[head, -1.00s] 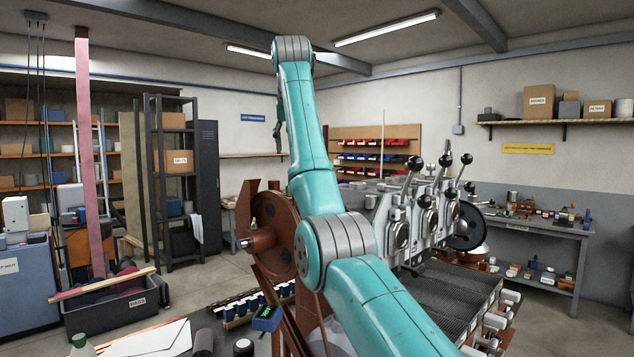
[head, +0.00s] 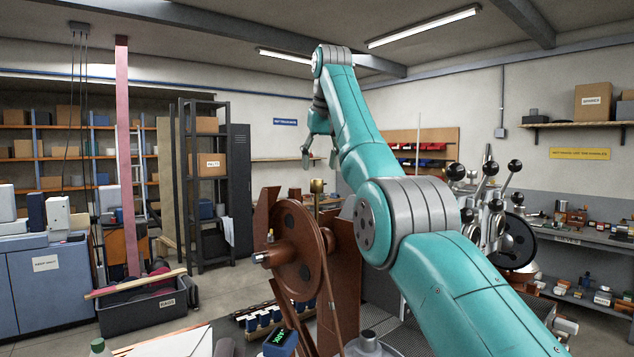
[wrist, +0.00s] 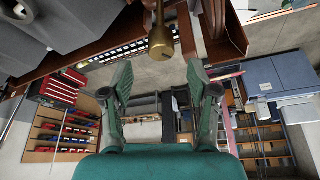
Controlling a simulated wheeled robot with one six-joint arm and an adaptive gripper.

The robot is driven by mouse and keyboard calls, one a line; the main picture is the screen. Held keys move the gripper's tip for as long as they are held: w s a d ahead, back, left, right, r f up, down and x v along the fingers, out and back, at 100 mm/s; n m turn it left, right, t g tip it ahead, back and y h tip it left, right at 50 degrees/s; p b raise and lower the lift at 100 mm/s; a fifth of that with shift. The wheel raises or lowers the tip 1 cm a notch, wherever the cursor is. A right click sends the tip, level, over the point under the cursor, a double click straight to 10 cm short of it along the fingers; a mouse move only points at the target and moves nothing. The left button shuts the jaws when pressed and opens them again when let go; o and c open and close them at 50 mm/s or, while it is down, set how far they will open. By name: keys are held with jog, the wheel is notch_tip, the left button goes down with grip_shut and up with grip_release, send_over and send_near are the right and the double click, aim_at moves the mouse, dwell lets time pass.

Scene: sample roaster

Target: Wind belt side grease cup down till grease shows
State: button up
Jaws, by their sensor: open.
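A brass grease cup (head: 317,187) stands upright above the brown machine housing, just right of the brown wheel, in the head view. It also shows in the wrist view (wrist: 160,44) at the top middle, its rounded end pointing towards my gripper. My gripper (head: 320,160) hangs above the cup with its fingers spread. In the wrist view my gripper (wrist: 158,76) is open and empty. The cup appears between the two fingers' lines but beyond their tips, apart from both. No grease is visible; the foot of the cup is hard to see.
The brown wheel (head: 298,252) and its belt stand close left of my arm. Chrome levers with black knobs (head: 487,168) rise to the right. A rack of blue-capped items (head: 262,316) lies below the wheel. A dark waste bin (head: 150,308) stands on the floor at left.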

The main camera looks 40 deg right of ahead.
aim_at(317, 180)
jog(key=shift+x, duration=2.9)
jog(key=shift+a, duration=0.1)
grip_shut()
